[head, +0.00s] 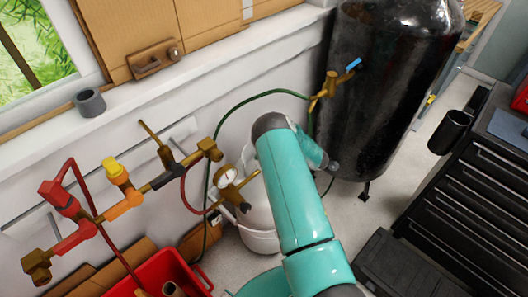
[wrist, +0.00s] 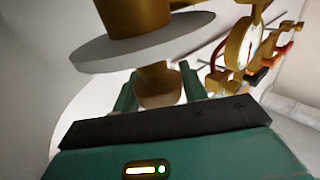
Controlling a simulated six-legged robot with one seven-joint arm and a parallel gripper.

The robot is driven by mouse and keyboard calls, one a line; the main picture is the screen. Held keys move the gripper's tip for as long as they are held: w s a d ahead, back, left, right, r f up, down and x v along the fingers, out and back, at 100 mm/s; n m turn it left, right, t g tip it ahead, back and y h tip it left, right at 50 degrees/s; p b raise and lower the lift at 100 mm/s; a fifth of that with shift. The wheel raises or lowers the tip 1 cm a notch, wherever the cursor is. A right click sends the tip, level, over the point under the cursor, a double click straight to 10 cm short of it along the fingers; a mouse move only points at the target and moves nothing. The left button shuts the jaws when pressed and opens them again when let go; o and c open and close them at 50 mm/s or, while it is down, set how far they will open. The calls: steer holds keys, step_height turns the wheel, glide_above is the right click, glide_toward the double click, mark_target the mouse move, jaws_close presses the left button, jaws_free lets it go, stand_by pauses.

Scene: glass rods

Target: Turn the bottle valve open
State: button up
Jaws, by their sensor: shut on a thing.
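In the wrist view my gripper (wrist: 159,84) has its two teal fingers either side of a rounded brass valve part (wrist: 158,74) and is shut on it. A flat pale grey disc (wrist: 140,42) sits just beyond the fingers, with a wider brass piece (wrist: 132,14) past it. In the head view the white bottle (head: 258,213) stands on the floor by the wall, partly behind my teal arm. A brass fitting with a round gauge (head: 227,178) is at its upper left. My arm hides my gripper and the gripped part there.
A large black tank (head: 385,90) with a brass fitting (head: 328,88) stands at the back right. A green hose (head: 250,97) runs to it. Brass and coloured pipework (head: 125,190) lines the wall at left. A red box (head: 165,275) and black drawers (head: 475,200) flank the area.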

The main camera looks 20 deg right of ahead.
steer(key=shift+s+a+n+g+y, duration=0.1)
steer(key=shift+n+g+y, duration=0.55)
steer(key=shift+n+g, duration=0.65)
steer(key=shift+s+n+g+y, duration=0.1)
steer(key=shift+n+g+y, duration=0.7)
steer(key=shift+g, duration=0.9)
steer(key=o, duration=1)
steer(key=shift+s, duration=0.1)
steer(key=v, duration=1.3)
steer(key=shift+d+r, duration=0.2)
steer(key=shift+d, duration=0.25)
